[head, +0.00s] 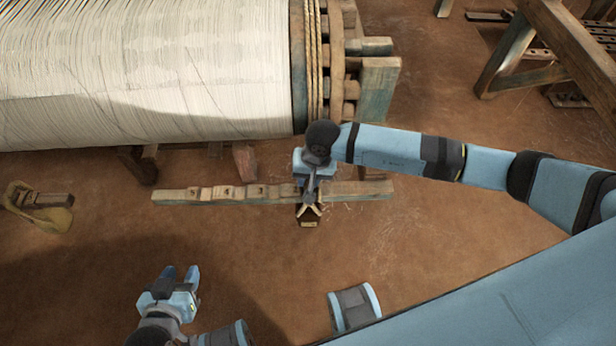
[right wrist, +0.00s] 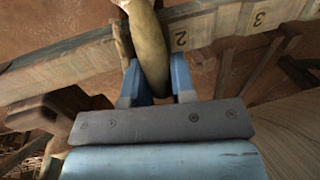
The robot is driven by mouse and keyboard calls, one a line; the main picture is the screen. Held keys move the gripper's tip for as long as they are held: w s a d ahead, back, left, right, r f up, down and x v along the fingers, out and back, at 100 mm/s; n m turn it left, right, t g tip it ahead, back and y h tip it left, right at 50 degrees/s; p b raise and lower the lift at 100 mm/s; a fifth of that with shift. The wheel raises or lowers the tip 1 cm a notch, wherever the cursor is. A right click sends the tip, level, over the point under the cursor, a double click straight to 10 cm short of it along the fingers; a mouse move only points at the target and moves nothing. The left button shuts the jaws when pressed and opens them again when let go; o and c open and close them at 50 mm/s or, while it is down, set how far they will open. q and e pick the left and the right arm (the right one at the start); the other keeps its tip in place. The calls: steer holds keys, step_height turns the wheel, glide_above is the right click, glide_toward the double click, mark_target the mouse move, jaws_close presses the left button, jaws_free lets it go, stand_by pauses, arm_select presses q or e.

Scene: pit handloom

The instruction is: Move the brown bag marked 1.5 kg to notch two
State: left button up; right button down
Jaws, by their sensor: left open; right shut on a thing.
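My right gripper (head: 310,200) is over the wooden notched bar (head: 345,191). It is shut on the brown bag, which shows as an olive-brown rounded shape (right wrist: 150,45) between the fingers in the right wrist view. In that view the bag is against or just in front of the bar, left of the painted 2. I cannot tell whether the bar carries it. In the head view a small dark part with a pale tag (head: 308,223) shows below the gripper; its mark is unreadable. My left gripper (head: 181,272) is open and empty, low in the picture.
The bar's numbered part (head: 225,192) lies left of my right gripper. A large roll of white warp (head: 150,70) with a wooden ratchet end (head: 345,60) stands behind it. An olive bag or cloth (head: 45,208) lies at the far left. Bare earth floor is in front.

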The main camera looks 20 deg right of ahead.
steer(key=shift+w, duration=0.1)
stand_by(0.6)
steer(key=shift+f+b, duration=0.25)
steer(key=shift+b, duration=0.1)
stand_by(0.4)
steer(key=c, duration=0.9)
jaws_free()
steer(key=shift+f, duration=0.1)
steer(key=shift+o, duration=0.2)
steer(key=shift+s+f, duration=0.15)
steer(key=shift+s, duration=0.05)
steer(key=shift+d+r, duration=0.1)
steer(key=shift+r, duration=0.2)
step_height(320, 180, up, 13)
steer(key=d+p, duration=0.1)
steer(key=d, duration=0.1)
steer(key=shift+s+d+r, duration=0.15)
steer(key=shift+s+d, duration=0.05)
steer(key=shift+s, duration=0.1)
